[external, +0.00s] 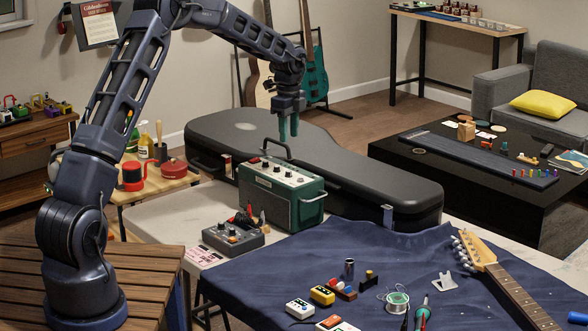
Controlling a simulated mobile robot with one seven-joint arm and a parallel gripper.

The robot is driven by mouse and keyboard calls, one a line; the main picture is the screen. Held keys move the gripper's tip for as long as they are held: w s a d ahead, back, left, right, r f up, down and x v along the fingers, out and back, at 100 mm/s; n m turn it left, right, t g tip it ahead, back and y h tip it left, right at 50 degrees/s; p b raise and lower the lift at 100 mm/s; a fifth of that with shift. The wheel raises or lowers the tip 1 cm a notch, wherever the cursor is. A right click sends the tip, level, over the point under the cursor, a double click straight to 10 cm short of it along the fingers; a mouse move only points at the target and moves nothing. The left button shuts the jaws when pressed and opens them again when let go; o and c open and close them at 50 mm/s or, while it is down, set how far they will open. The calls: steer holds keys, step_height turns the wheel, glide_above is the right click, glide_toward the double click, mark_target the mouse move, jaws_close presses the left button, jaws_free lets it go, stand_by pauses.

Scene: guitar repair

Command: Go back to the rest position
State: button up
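My gripper (289,128) hangs from my dark blue-grey arm in the external view, fingers pointing down. Its teal fingers are above and a little behind the green amplifier (283,196) in the picture, in front of the black guitar case. The fingers overlap or sit close together from this side, so I cannot tell whether they are open or shut. No held object shows in them. The arm reaches up from its base at the left, over the top of the picture and down.
The black guitar case (375,170) lies behind the amplifier. A grey pedal box (233,236) is in front of it. A blue cloth (265,277) carries small pedals, solder (397,301) and a guitar neck (515,290). Two guitars (313,68) stand by the wall.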

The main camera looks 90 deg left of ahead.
stand_by(0.3)
steer(key=w+d+r+n, duration=0.1)
steer(key=w+d+r, duration=0.3)
steer(key=d, duration=0.5)
steer(key=w+d+r+y, duration=0.1)
steer(key=w+d+r, duration=0.1)
steer(key=d+r, duration=0.65)
steer(key=w+d+r+n, duration=0.15)
steer(key=d+r, duration=0.25)
steer(key=d, duration=0.7)
steer(key=s+d+r+t, duration=0.1)
steer(key=s+d+r, duration=0.15)
steer(key=d, duration=0.75)
steer(key=s+d+r+t, duration=0.1)
steer(key=d+r, duration=0.2)
steer(key=d, duration=0.6)
steer(key=s+d+f+n+t, duration=0.1)
steer(key=s+d, duration=0.9)
steer(key=d, duration=0.1)
steer(key=s+d+f+n+t+h, duration=0.1)
steer(key=s+d+f+n, duration=0.1)
steer(key=s+d, duration=0.9)
steer(key=shift+s+t, duration=0.25)
steer(key=shift+t, duration=0.05)
steer(key=shift+f+n, duration=0.1)
steer(key=shift+n, duration=0.15)
steer(key=shift+c, duration=0.5)
